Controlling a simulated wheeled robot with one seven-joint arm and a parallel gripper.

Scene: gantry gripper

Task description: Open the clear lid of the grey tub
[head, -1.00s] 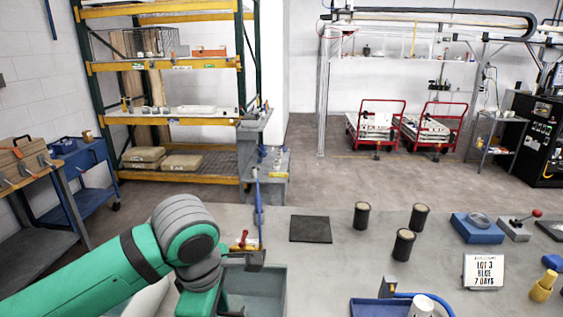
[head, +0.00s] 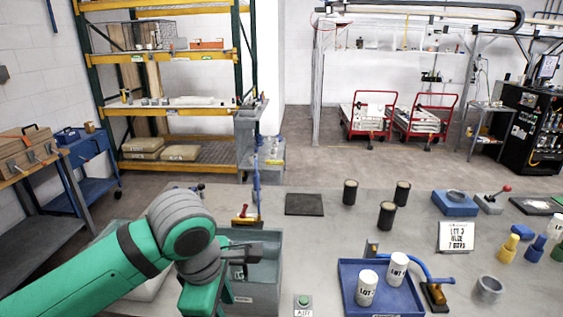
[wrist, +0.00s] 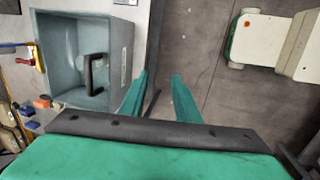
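The grey tub (head: 266,306) stands at the table's near side, left of centre in the head view, partly hidden behind my arm. The wrist view shows the tub (wrist: 118,50) from above at upper left, with a black handle (wrist: 88,72) across its opening. The clear lid itself is hard to make out; the handle seems to belong to it, and I cannot tell whether the lid is shut. My gripper (wrist: 160,85) is open, its two green fingers apart with nothing between them. In the wrist view it is right of the tub, clear of the handle.
A blue tray (head: 382,300) with two white cups stands right of the tub. A green button box (head: 303,303) sits between them. A red-handled clamp (head: 243,217) is behind the tub. Black cylinders (head: 387,215) and a dark mat (head: 304,204) lie farther back.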

